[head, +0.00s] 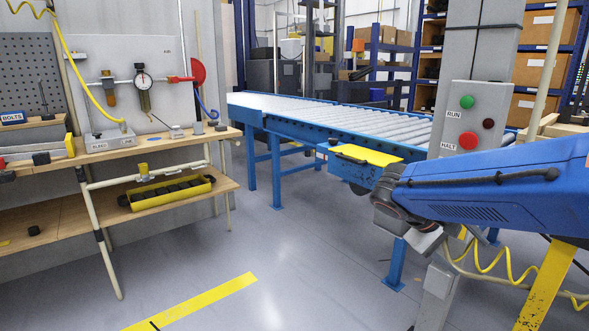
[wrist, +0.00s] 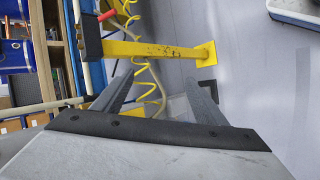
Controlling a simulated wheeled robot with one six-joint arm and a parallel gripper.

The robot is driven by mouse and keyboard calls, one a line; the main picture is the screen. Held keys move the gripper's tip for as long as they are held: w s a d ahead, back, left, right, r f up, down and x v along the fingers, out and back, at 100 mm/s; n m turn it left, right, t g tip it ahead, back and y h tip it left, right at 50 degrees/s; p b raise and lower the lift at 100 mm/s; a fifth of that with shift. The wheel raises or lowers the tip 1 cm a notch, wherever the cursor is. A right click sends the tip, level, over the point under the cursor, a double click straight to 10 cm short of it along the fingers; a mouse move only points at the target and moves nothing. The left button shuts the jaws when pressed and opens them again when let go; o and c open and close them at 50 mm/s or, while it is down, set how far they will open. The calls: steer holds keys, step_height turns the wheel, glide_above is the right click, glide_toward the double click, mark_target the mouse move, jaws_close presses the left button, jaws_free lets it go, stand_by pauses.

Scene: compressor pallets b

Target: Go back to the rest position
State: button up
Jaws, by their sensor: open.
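My gripper (wrist: 160,80) shows in the wrist view with its two grey fingers apart and nothing between them. Beyond the fingers are a yellow post (wrist: 150,50) and a coiled yellow hose (wrist: 130,15). In the head view my blue arm reaches in from the right edge, in front of the conveyor's near end. I cannot clearly make out the gripper fingers in that view.
A roller conveyor (head: 330,115) on blue legs runs back through the middle. A grey pillar with a green RUN button (head: 467,102) and red HALT button (head: 468,139) stands at right. A wooden workbench (head: 120,156) is at left. Grey floor (head: 290,270) is clear between.

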steer(key=s+a+f+t+y, duration=0.1)
steer(key=s+a+f+y, duration=0.1)
steer(key=s, duration=0.3)
steer(key=s+a+f+m+t+y, duration=0.1)
steer(key=s+a+f+y, duration=0.2)
steer(key=s, duration=0.3)
steer(key=s+a+f+m+t+y, duration=0.1)
steer(key=s+a+f+y, duration=0.1)
steer(key=s+a+y, duration=0.2)
steer(key=shift+s+a+f+t+y, duration=0.3)
steer(key=shift+s+a+t+y, duration=0.1)
steer(key=shift+s, duration=0.25)
